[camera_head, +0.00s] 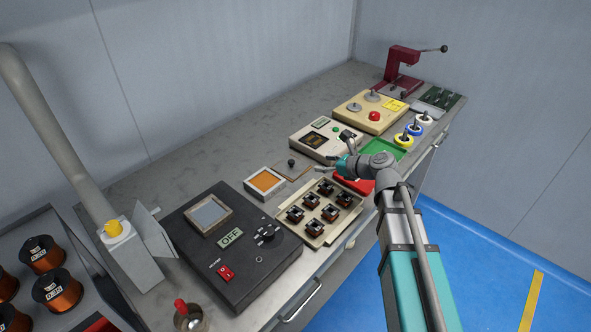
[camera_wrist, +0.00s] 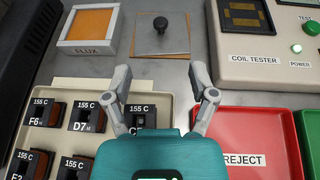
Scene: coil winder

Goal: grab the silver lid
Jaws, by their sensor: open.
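The silver lid (camera_wrist: 148,40) is a flat square plate with a black knob (camera_wrist: 160,24) standing near its middle. It lies on the bench, with a thin orange-brown edge showing under it. In the head view the lid (camera_head: 291,172) lies between the flux tray and the coil tester. My gripper (camera_wrist: 160,78) is open and empty, its two fingers spread wide on either side of the lid's near edge in the wrist view. The knob is beyond the fingertips and apart from them. In the head view my gripper (camera_head: 332,156) is to the right of the lid.
The flux tray (camera_wrist: 88,42) stands left of the lid, the coil tester (camera_wrist: 265,72) to the right. A cream tray (camera_wrist: 80,88) of several labelled parts and a red reject bin (camera_wrist: 245,122) lie nearer. A black control box (camera_head: 232,265) reads OFF. Bare bench surrounds the lid.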

